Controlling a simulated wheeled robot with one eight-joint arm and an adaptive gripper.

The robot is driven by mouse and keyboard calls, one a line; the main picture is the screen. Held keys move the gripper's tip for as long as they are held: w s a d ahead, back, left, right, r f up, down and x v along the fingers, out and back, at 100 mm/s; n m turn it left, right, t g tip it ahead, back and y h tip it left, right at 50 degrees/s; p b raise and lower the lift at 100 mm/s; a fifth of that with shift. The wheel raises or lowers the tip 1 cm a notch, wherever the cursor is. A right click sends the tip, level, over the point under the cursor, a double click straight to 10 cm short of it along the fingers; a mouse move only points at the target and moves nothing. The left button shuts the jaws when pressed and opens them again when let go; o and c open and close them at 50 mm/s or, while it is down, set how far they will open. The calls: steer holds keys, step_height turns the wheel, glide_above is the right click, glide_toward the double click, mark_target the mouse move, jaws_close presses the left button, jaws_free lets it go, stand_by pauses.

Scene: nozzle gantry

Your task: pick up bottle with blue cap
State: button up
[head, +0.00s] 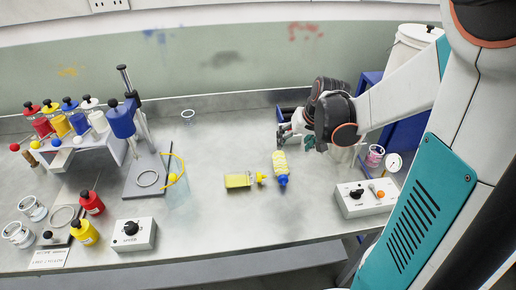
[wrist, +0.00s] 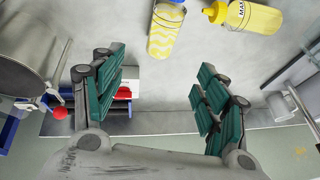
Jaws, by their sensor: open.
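The bottle with the blue cap (head: 280,164) has a yellow and white patterned body. It lies on the grey bench with its cap toward the front edge. My gripper (head: 287,135) is just behind the bottle's rear end in the head view. In the wrist view the two green-padded fingers (wrist: 158,88) stand wide apart with nothing between them, and the bottle is beyond them, apart.
A yellow bottle with a yellow nozzle (head: 240,180) lies close left of it. A switch box (head: 366,198) stands front right, and a gauge (head: 393,162) behind it. A stand (head: 148,172) and a bottle rack (head: 75,158) are at left. The front middle is clear.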

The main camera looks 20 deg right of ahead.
steer(key=b, duration=0.3)
glide_toward(282, 160)
steer(key=x, duration=0.5)
steer(key=shift+w+d+f, duration=0.15)
steer(key=shift+w+d, duration=0.15)
steer(key=shift+w, duration=0.15)
steer(key=shift+s+a+b+x, duration=0.15)
steer(key=shift+b+x, duration=0.3)
steer(key=shift+x, duration=0.45)
steer(key=shift+s+a+b+x, duration=0.1)
steer(key=shift+b+x, duration=0.3)
steer(key=shift+x, duration=0.5)
steer(key=shift+s+a+b+x, duration=0.15)
steer(key=shift+b+x, duration=0.3)
steer(key=shift+x, duration=0.45)
steer(key=shift+s+d, duration=0.1)
steer(key=c, duration=1.2)
